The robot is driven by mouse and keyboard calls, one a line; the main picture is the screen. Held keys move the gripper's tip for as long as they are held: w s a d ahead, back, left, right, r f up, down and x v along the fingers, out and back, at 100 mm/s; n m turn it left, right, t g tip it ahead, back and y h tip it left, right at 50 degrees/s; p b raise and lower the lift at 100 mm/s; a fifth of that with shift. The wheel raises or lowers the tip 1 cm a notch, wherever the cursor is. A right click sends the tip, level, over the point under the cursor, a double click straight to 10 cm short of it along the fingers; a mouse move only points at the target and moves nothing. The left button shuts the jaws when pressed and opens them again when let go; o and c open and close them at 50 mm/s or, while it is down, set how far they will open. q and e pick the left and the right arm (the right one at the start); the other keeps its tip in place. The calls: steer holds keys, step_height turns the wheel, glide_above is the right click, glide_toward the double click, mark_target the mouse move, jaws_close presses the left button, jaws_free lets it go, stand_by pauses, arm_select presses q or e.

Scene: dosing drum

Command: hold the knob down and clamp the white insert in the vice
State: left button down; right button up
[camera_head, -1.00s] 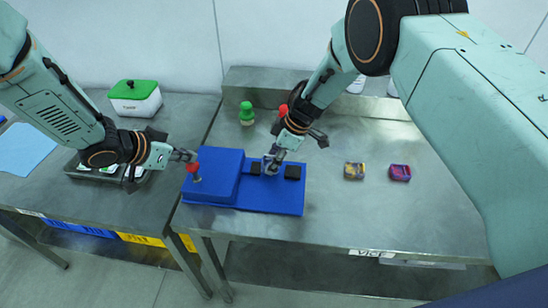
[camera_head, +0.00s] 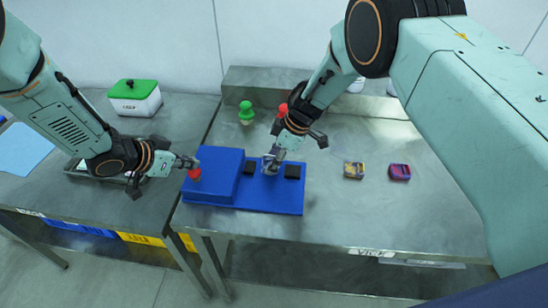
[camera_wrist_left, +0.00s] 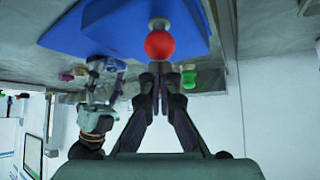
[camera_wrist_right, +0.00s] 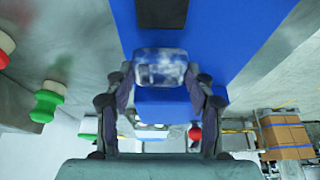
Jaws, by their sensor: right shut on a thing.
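The blue vice (camera_head: 272,202) stands on the right table with two black jaws (camera_head: 249,168) (camera_head: 293,172) on its lower part. Its red knob (camera_head: 194,175) sits low at the left end of the raised block, its stem hidden in the head view. My left gripper (camera_head: 190,162) has its fingertips together at the top of the knob, which also shows in the left wrist view (camera_wrist_left: 159,44). My right gripper (camera_head: 271,162) is shut on the white, grey-mottled insert (camera_wrist_right: 159,66) and holds it between the black jaws. Whether the insert touches the vice floor is unclear.
A green piece (camera_head: 246,112) and a red-topped piece (camera_head: 283,109) stand behind the vice. Two small colourful blocks (camera_head: 354,170) (camera_head: 400,172) lie to its right. A green-lidded white box (camera_head: 134,97) is on the left table. The right table's front is clear.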

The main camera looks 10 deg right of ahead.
arm_select(q)
steer(key=shift+s+f, duration=0.2)
arm_select(e)
steer(key=shift+f, duration=0.15)
steer(key=shift+f, duration=0.75)
steer(key=o, duration=1.2)
steer(key=shift+o, duration=0.3)
steer(key=o, duration=0.3)
steer(key=shift+o, duration=0.2)
steer(key=shift+r, duration=0.1)
steer(key=shift+r, duration=4.4)
